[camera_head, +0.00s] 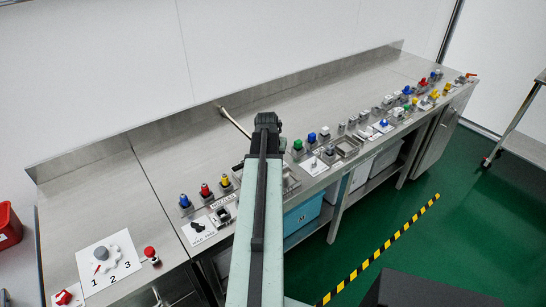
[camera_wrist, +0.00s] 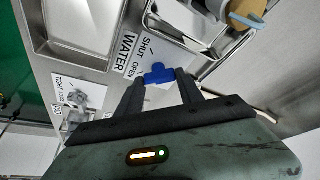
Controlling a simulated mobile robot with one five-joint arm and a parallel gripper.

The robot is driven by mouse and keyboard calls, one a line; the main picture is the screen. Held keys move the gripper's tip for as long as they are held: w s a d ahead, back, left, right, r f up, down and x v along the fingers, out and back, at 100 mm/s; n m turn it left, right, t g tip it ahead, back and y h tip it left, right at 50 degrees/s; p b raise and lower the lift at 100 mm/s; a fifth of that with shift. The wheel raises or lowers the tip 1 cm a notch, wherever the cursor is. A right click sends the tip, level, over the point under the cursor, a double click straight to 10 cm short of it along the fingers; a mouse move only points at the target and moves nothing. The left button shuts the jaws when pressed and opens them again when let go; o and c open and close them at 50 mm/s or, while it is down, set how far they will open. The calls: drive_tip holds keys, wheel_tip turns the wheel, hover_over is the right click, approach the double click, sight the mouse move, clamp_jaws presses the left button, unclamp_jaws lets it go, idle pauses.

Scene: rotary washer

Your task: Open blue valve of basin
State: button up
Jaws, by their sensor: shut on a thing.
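A blue valve handle (camera_wrist: 157,73) shows in the wrist view. It sits beside a white label (camera_wrist: 138,52) reading "SHUT", "OPEN" and "WATER". My gripper (camera_wrist: 160,80) has its two dark fingers on either side of the blue handle and is shut on it. A metal basin (camera_wrist: 165,38) lies just above the handle in the wrist view, with part of a tan and grey round fitting over it. In the head view my arm reaches over the long steel counter (camera_head: 95,200). It hides the blue valve and my fingertips there.
A second recessed steel basin (camera_wrist: 85,25) is at the upper left of the wrist view. In the head view a thin spout (camera_head: 235,122) stands behind my arm. Several coloured knobs line the counter's front edge, including a green one (camera_head: 298,145). Green floor lies right.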

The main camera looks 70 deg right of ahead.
drive_tip(key=shift+s, duration=0.1)
idle(0.3)
drive_tip(key=o, duration=1.4)
drive_tip(key=shift+r, duration=0.1)
drive_tip(key=p+v, duration=0.7)
drive_tip(key=shift+a+r, duration=0.15)
drive_tip(key=shift+r, duration=0.15)
